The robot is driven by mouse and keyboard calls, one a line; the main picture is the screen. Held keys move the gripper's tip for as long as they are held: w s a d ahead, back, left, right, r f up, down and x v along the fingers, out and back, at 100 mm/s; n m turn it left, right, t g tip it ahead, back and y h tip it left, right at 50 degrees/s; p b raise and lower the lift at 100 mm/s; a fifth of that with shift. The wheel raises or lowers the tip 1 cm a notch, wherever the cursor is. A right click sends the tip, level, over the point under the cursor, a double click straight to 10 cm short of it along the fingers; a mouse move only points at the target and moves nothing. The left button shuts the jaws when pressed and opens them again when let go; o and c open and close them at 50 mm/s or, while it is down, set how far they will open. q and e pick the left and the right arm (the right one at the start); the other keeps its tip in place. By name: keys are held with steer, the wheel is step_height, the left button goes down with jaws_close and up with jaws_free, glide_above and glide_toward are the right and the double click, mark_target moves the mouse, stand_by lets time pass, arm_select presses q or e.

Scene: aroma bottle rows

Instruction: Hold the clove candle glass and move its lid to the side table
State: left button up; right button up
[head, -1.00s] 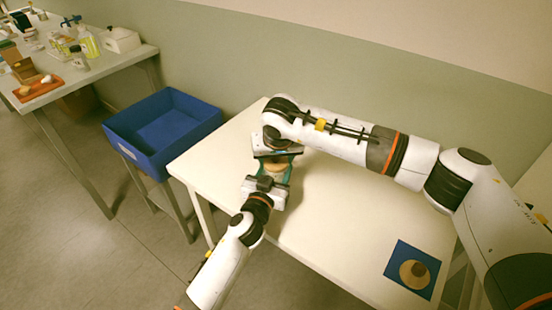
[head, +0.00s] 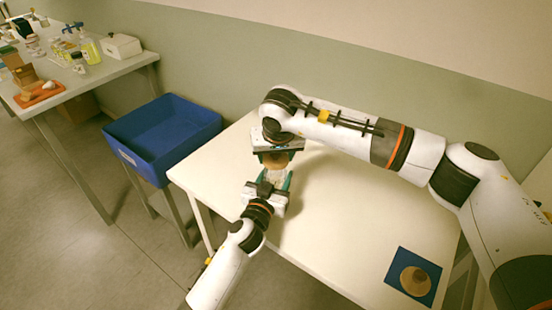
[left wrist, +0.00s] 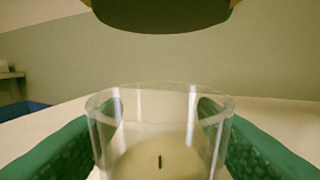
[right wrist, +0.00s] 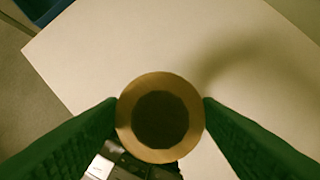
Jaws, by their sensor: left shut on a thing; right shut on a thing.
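The clear candle glass (left wrist: 105,135), with pale wax and a dark wick, stands between the fingers of my left gripper (left wrist: 165,130), which is shut on it. In the head view the glass (head: 276,178) is small and partly hidden by the grippers. The round wooden lid (right wrist: 125,120), with a dark centre, is pinched in my right gripper (right wrist: 160,108). In the left wrist view the lid (left wrist: 165,16) hangs above the glass rim, with a clear gap between them. In the head view my right gripper (head: 276,158) is just beyond my left gripper (head: 273,182).
A white table (head: 330,215) lies below, mostly bare. A blue mat (head: 397,271) with a round wooden piece (head: 415,280) lies at its front right. A blue bin (head: 150,155) stands to the left. Another table (head: 105,68) with bottles and boxes is at far left.

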step_height(320, 180, up, 2)
steer(key=shift+r, duration=0.25)
arm_select(q)
steer(key=o, duration=1.5)
